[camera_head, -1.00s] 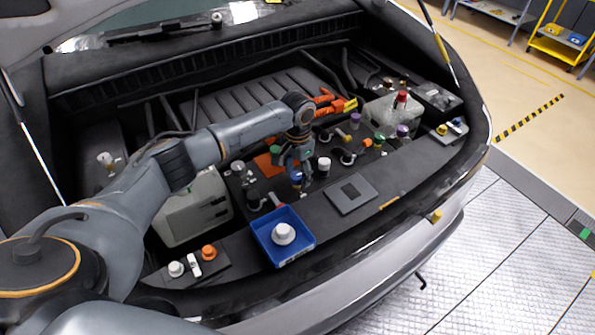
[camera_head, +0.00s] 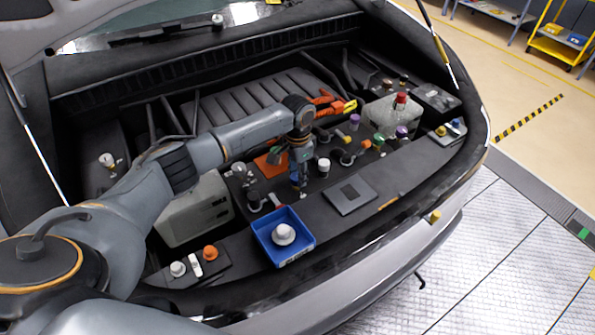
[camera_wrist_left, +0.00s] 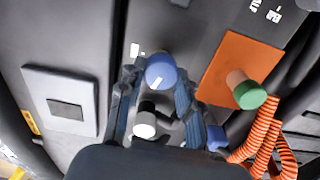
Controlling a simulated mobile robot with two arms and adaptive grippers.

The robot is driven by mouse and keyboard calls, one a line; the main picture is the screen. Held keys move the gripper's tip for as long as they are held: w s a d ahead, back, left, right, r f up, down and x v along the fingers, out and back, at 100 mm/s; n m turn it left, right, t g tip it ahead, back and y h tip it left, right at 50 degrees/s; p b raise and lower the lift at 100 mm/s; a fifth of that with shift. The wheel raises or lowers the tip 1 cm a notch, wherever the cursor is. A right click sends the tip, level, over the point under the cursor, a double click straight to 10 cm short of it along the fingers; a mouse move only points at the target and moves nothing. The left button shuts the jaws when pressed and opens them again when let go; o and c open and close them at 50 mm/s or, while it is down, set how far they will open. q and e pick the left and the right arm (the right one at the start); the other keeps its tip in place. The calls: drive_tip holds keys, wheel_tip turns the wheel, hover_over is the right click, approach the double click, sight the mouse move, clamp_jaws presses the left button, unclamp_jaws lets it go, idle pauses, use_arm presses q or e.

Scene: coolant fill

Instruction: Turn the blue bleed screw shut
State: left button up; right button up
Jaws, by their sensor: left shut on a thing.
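The blue bleed screw (camera_wrist_left: 161,72) is a round blue knob with a white mark on top, between the fingers of my left gripper (camera_wrist_left: 156,88) in the left wrist view. The fingers are shut on it from both sides. In the head view, my left gripper (camera_head: 299,172) points down into the engine bay and mostly hides the screw. A second, smaller blue part (camera_wrist_left: 216,137) shows beside one finger in the left wrist view. My right gripper is not in view.
A white-topped cap (camera_wrist_left: 145,125) stands close to the gripper. A green-capped fitting (camera_wrist_left: 250,95) sits by an orange plate (camera_wrist_left: 233,62) and orange corrugated hose (camera_wrist_left: 262,140). A blue tray (camera_head: 264,246) holds a white cap (camera_head: 283,234). A grey square pad (camera_head: 368,197) lies at right.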

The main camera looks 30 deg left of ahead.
use_arm(q)
drive_tip(key=m+p, duration=0.1)
drive_tip(key=m, duration=0.1)
drive_tip(key=shift+d+m, duration=0.1)
drive_tip(key=shift+m, duration=0.2)
drive_tip(key=m+p, duration=0.1)
drive_tip(key=m, duration=0.2)
drive_tip(key=shift+s+m, duration=0.1)
drive_tip(key=shift+m, duration=0.2)
drive_tip(key=m, duration=0.4)
drive_tip(key=shift+s+m, duration=0.1)
drive_tip(key=shift+m, duration=2)
drive_tip(key=shift+f, duration=0.1)
drive_tip(key=o, duration=1.1)
drive_tip(key=shift+o, duration=0.2)
